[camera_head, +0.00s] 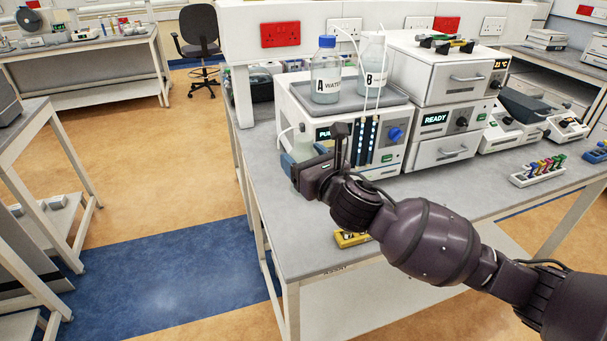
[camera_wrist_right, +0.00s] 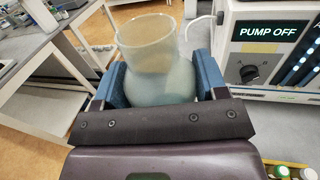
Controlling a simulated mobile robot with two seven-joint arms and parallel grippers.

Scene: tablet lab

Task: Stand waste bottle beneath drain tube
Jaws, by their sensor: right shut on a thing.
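The waste bottle (camera_wrist_right: 160,45) is a translucent, pale green, open-necked bottle. My right gripper (camera_wrist_right: 160,85) is shut on it, with a blue finger on each side. In the head view the gripper (camera_head: 305,163) is at the left front corner of the pump unit (camera_head: 392,158), and the bottle (camera_head: 303,147) is mostly hidden behind it. The white drain tube (camera_head: 284,131) curves out of the unit's left side close to the bottle; it also shows in the wrist view (camera_wrist_right: 198,19), right of the bottle's neck. My left gripper is not in view.
Bottle A (camera_head: 326,75) and bottle B (camera_head: 372,70) stand on top of the pump unit. A yellow object (camera_head: 350,239) lies near the bench's front edge, partly behind my right arm. The bench (camera_head: 300,240) is bare at its front left. A rack of coloured vials (camera_head: 538,171) stands at right.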

